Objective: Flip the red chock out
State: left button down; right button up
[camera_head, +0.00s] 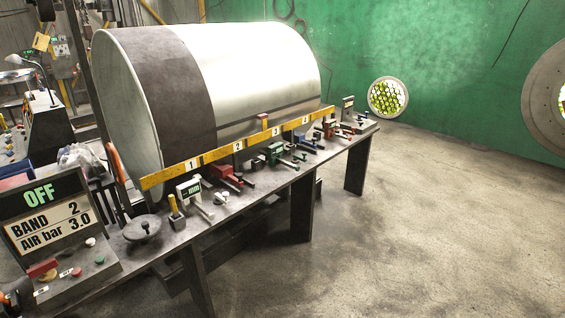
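A red chock-like block with a dark clamp (224,174) sits on the bench by the drum's lower edge, under the numbered yellow rail (240,146). A similar green one (275,153) stands to its right, and another red one (328,128) farther right. I cannot tell for certain which red piece is the chock. The large drum (250,75), pale metal with a dark brown band (180,85), lies on its side behind the rail. Neither of my grippers can be made out in the head view.
A control box (55,225) reading OFF, BAND 2, AIR bar 3.0 stands at the left, with a red block (42,268) and buttons on its base. The floor (430,225) at right is clear.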

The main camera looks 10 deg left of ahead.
aim_at(221, 170)
jog(key=z, duration=0.15)
jog(key=i, duration=1.3)
jog(key=u, duration=0.5)
jog(key=i, duration=0.75)
jog(key=u, duration=0.35)
